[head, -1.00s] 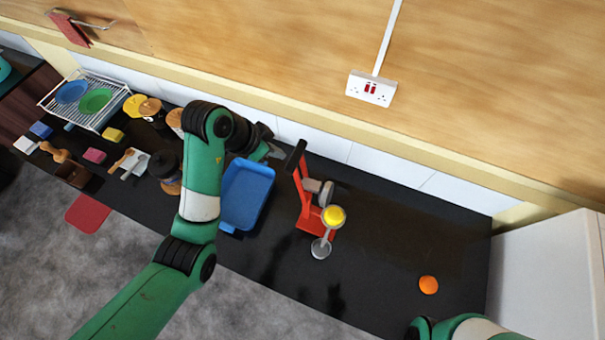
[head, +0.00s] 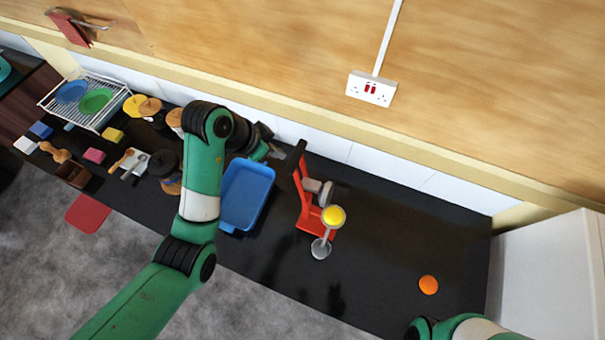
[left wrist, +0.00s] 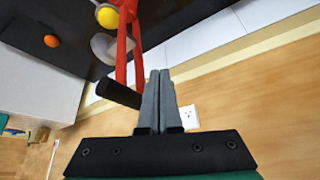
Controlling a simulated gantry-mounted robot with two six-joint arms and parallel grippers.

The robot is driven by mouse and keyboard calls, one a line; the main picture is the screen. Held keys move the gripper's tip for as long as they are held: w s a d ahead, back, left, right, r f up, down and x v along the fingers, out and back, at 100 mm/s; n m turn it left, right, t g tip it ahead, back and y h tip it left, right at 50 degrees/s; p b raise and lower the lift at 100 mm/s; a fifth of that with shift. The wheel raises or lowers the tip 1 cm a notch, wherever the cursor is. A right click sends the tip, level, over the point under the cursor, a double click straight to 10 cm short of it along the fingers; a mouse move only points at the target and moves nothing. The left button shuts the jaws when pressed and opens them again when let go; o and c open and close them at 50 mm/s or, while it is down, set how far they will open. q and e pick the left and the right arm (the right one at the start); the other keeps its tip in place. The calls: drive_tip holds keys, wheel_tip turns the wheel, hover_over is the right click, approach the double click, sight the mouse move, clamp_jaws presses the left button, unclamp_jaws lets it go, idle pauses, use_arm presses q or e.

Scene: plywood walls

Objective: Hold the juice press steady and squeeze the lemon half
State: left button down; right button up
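The red juice press (head: 308,212) stands on the dark worktop with its lever raised and a black handle (head: 296,155) at the top. The yellow lemon half (head: 334,215) sits at the press, above a round metal part (head: 320,248). In the left wrist view the lemon half (left wrist: 108,15) shows at the top and the black handle (left wrist: 118,93) lies just left of my fingers. My left gripper (left wrist: 158,78) has its fingers together with nothing seen between them. In the head view it is left of the handle, partly hidden by my wrist. My right gripper is out of view.
A blue tray (head: 246,194) lies left of the press. An orange round thing (head: 428,285) lies on the right of the worktop. A white cabinet (head: 550,275) bounds the right end. The worktop between press and cabinet is mostly clear.

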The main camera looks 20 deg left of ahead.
use_arm(q)
wheel_tip(320, 180, up, 5)
drive_tip(key=shift+r, duration=0.1)
idle(0.4)
idle(0.3)
